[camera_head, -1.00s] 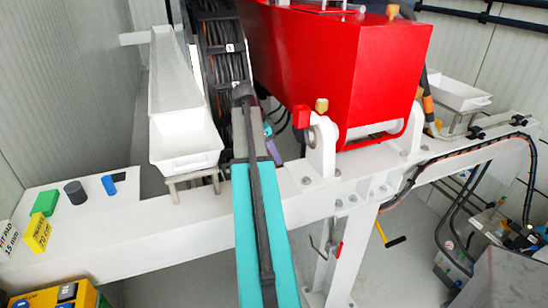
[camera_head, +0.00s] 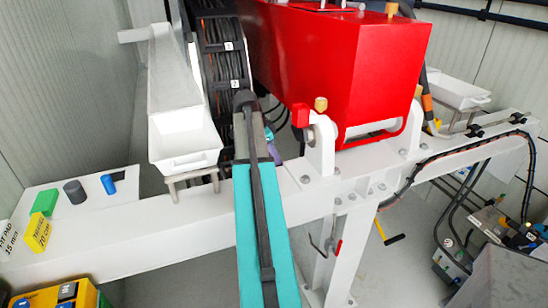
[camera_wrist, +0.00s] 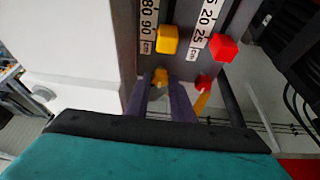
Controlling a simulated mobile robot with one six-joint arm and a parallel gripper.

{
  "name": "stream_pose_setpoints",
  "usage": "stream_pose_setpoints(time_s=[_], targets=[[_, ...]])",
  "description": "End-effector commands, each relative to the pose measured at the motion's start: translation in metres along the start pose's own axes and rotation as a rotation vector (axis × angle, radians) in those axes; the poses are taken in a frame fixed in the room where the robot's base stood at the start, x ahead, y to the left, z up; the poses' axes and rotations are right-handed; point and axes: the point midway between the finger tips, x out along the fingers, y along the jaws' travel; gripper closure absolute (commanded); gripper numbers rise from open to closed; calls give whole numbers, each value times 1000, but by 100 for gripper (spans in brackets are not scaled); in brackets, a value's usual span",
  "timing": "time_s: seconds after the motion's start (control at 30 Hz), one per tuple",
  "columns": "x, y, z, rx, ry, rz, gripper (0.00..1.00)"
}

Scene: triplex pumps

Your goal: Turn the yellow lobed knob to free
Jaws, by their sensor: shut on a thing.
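In the wrist view, the yellow lobed knob (camera_wrist: 160,76) sits at the foot of a dark panel, below a scale marked 80 and 90 cm. My gripper (camera_wrist: 161,86) has its two dark purple fingers on either side of the knob and is shut on it. The fingers hide part of the knob, and its turn position cannot be read. In the head view my arm hides the knob, and only a bit of a purple finger shows beside the arm's end.
A yellow block pointer (camera_wrist: 167,40) and a red block pointer (camera_wrist: 224,47) stick out close above the fingers. A red knob (camera_wrist: 204,82) is just right of them. A white tray (camera_head: 186,148) stands left of my arm, and a red tank (camera_head: 335,70) stands right.

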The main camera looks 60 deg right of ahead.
Motion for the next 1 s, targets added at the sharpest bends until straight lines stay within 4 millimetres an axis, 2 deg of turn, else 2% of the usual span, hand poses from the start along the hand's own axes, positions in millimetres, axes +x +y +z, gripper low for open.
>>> stream_pose_setpoints(time_s=[0.47, 1.0], targets=[[2, 0, -2, -101, -9, -33, 100], [2, 3, -4, -476, -6, -194, 100]])
